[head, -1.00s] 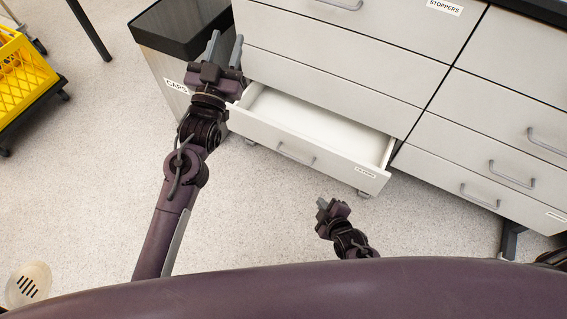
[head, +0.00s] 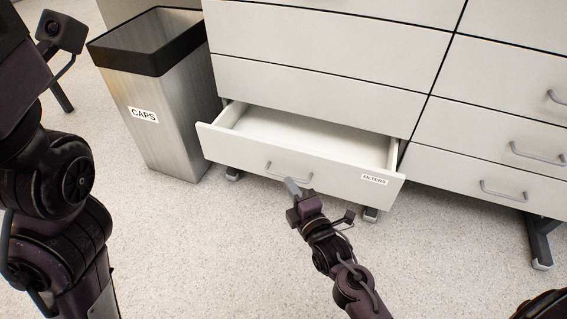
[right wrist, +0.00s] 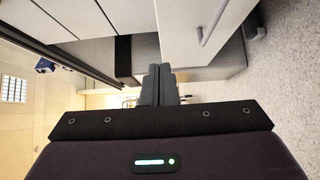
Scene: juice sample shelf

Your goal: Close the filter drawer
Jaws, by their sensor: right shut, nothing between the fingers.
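The filter drawer (head: 300,165), labelled FILTERS, is the bottom drawer of the left cabinet column. It stands pulled out, and its visible inside is white and looks empty. Its grey bar handle (head: 275,174) is on the front panel. My right gripper (head: 292,186) is shut and empty, just in front of the drawer front by the handle's right end; I cannot tell whether it touches. In the right wrist view its fingers (right wrist: 162,84) are together, with a drawer front and handle (right wrist: 216,22) to the upper right. My left gripper is out of view; only my left arm shows.
A steel bin (head: 165,115) labelled CAPS, with a black rim, stands close to the drawer's left side. Closed drawers (head: 485,160) fill the column to the right. Cabinet feet (head: 370,214) stand below. The speckled floor in front is clear.

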